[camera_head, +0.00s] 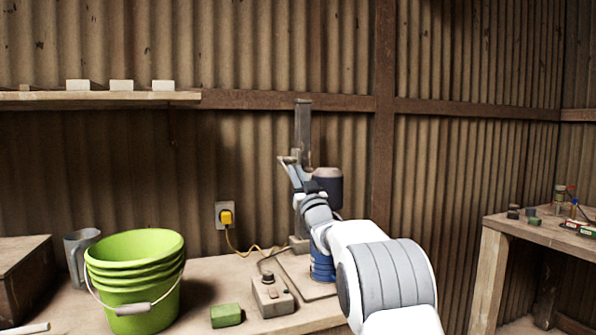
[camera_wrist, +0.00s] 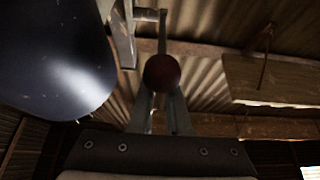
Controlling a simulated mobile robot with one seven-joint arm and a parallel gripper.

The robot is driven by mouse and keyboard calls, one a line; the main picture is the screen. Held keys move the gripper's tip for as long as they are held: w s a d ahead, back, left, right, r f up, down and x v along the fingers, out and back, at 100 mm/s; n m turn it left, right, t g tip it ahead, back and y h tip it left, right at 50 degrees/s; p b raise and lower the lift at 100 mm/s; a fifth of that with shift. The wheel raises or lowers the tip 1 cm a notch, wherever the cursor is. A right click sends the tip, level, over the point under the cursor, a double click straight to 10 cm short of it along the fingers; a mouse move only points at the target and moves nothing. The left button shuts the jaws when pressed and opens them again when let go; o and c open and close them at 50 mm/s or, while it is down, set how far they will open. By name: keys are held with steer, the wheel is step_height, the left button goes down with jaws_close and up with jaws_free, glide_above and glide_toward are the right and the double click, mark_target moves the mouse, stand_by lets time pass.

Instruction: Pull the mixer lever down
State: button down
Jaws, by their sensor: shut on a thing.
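The mixer stands at the back of the workbench, with a tall grey column (camera_head: 303,135) and a dark motor housing (camera_head: 328,186). In the wrist view a large dark rounded body (camera_wrist: 50,60), likely that housing, fills the upper left. The mixer lever ends in a dark red ball knob (camera_wrist: 161,73), with its thin rod running up behind it. My gripper (camera_wrist: 160,92) is shut on this knob, one finger on each side. In the head view my gripper (camera_head: 296,172) is beside the column, and my arm hides part of the mixer; the knob is not clear there.
A yellow cable (camera_head: 245,250) runs from the wall socket. A second table (camera_head: 530,232) is at right.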

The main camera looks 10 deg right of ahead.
steer(key=c, duration=1.5)
jaws_free()
steer(key=shift+d+f, duration=0.1)
steer(key=shift+f, duration=0.05)
steer(key=o, duration=1)
steer(key=shift+w, duration=0.1)
steer(key=v, duration=1.7)
steer(key=shift+s, duration=0.2)
